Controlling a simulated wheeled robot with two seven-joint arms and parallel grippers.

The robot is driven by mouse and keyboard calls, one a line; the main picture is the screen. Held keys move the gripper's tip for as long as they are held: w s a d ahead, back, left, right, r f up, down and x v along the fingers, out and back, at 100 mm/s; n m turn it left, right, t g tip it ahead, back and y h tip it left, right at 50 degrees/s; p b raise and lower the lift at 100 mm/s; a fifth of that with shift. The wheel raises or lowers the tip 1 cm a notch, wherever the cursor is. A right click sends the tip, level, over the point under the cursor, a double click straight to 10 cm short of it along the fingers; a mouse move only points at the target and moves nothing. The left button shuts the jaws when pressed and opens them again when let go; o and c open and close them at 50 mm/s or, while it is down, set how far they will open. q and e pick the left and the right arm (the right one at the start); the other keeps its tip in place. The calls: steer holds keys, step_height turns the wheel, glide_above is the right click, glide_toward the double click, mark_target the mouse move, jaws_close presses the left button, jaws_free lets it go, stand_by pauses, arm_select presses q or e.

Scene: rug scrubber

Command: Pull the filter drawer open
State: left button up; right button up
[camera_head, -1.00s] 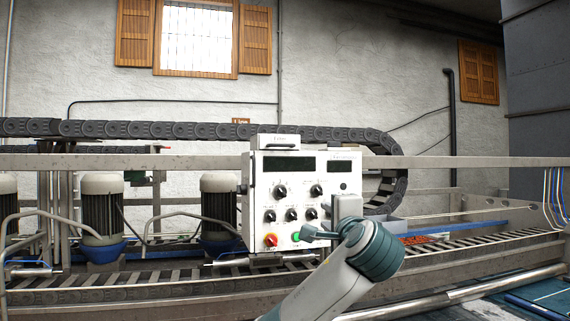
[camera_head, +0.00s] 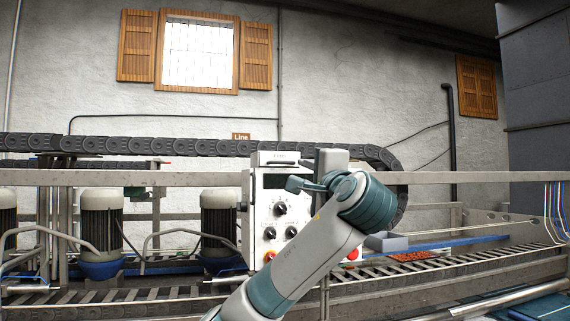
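A white control box (camera_head: 256,225) with dark displays, black knobs and a red knob stands at the middle, partly hidden behind my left arm. On its top sits a small pale unit (camera_head: 280,157) with a label and a dark handle bar along its front; it appears to be the filter drawer, and it looks shut. My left gripper (camera_head: 303,185) is in front of the box's upper part, just below and right of that unit. I see no contact with the handle. Its fingers are seen at an angle and their opening is unclear. My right gripper is out of view.
A metal rail (camera_head: 480,177) runs across at the height of the box's upper part. Motors (camera_head: 102,225) stand at left, a cable chain (camera_head: 190,147) passes behind, and a roller conveyor (camera_head: 470,255) runs below. A grey tray (camera_head: 386,242) lies at right.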

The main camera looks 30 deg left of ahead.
mark_target(284, 163)
arm_select(q)
steer(key=p+x, duration=0.9)
steer(key=x, duration=0.7)
steer(key=shift+w+a+r, duration=0.1)
steer(key=shift+w+a, duration=0.05)
steer(key=shift+w, duration=0.1)
steer(key=shift+w+a, duration=0.1)
jaws_close()
stand_by(0.8)
